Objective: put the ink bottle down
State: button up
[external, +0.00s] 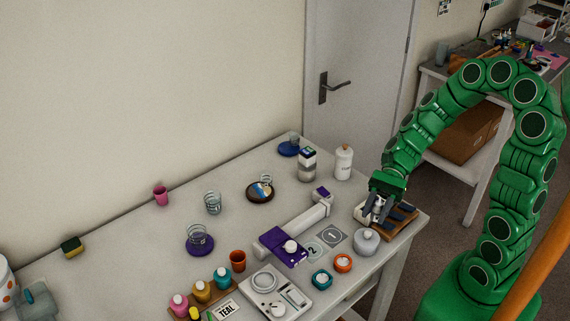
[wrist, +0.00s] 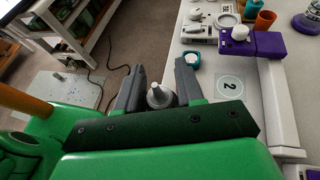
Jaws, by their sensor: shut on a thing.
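My gripper (external: 376,214) is over the right end of the white table, at the wooden tray with dark slots (external: 402,218). In the wrist view my gripper (wrist: 160,76) is shut on a small pale grey bottle with a narrow tip, which I take as the ink bottle (wrist: 158,97). The bottle sits between the two dark fingers. In the external view the fingers mostly hide it, and I cannot tell whether its base touches anything. A square marked 1 (external: 331,235) and one marked 2 (external: 314,249) lie left of my gripper.
A grey lidded pot (external: 366,243) stands close by on the near side. An orange jar (external: 343,263) and a teal jar (external: 321,279) are farther left. A purple and white device (external: 308,224) lies behind the squares. A white bottle (external: 343,162) stands at the back.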

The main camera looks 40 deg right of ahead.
jog(key=w+a+m+t, duration=0.5)
jog(key=w+a+t, duration=0.1)
jog(key=w+a, duration=0.95)
jog(key=shift+w+a+f, duration=1.2)
jog(key=shift+w+f, duration=0.35)
jog(key=shift+w, duration=0.7)
jog(key=shift+w+a+f, duration=1.2)
jog(key=shift+w+f, duration=0.3)
jog(key=shift+w, duration=0.75)
jog(key=shift+w+a+f, duration=1.2)
jog(key=shift+w+f, duration=0.35)
jog(key=shift+w, duration=0.7)
jog(key=shift+w+a+f, duration=0.1)
jog(key=shift+w+f, duration=0.05)
jog(key=shift+f, duration=1.7)
jog(key=o, duration=1)
jog(key=shift+o, duration=0.2)
